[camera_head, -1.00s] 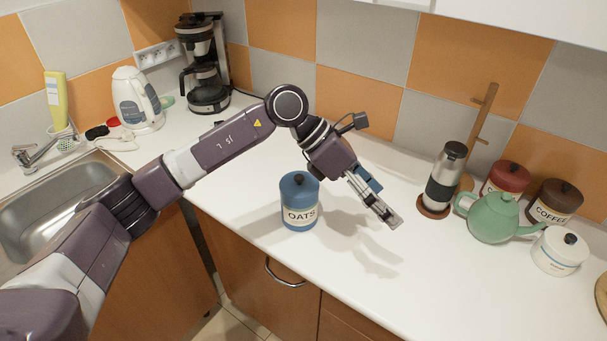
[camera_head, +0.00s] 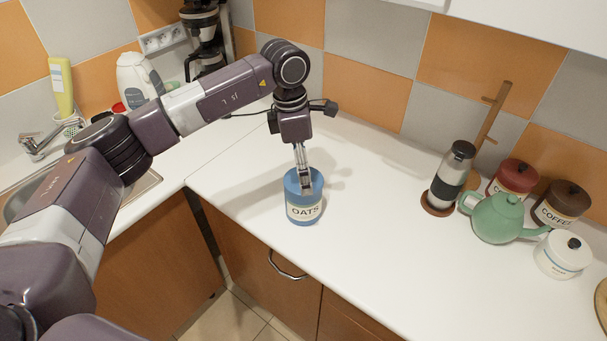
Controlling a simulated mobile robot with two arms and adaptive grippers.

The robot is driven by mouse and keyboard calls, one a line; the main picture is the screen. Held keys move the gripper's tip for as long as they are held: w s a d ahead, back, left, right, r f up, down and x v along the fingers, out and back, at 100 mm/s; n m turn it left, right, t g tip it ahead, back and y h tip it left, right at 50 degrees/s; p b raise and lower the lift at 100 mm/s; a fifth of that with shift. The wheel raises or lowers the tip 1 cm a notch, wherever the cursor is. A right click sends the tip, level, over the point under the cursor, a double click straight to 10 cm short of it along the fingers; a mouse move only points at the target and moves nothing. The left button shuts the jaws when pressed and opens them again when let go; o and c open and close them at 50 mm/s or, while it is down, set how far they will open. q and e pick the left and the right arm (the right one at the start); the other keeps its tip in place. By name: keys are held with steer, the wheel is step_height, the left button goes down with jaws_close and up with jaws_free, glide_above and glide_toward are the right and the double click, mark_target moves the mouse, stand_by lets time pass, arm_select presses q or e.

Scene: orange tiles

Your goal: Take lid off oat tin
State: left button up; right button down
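The blue oat tin (camera_head: 304,205) stands upright on the white counter, its OATS label facing me. Its blue lid (camera_head: 291,181) is on top, and the lid's dark knob is hidden behind my fingers. My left gripper (camera_head: 305,184) points down at the lid from above, its fingertips at the knob's place. I cannot tell whether the fingers are closed on the knob or still apart around it. My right gripper is not in view.
A green teapot (camera_head: 497,217), a steel grinder (camera_head: 450,177), a red canister (camera_head: 514,178), a coffee canister (camera_head: 561,203) and a white canister (camera_head: 562,254) stand at the right. The counter (camera_head: 390,200) between them and the tin is clear.

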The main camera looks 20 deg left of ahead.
arm_select(q)
steer(key=shift+d+f, duration=0.15)
steer(key=shift+f, duration=0.8)
steer(key=c, duration=0.9)
steer(key=shift+c, duration=0.2)
steer(key=shift+r, duration=0.15)
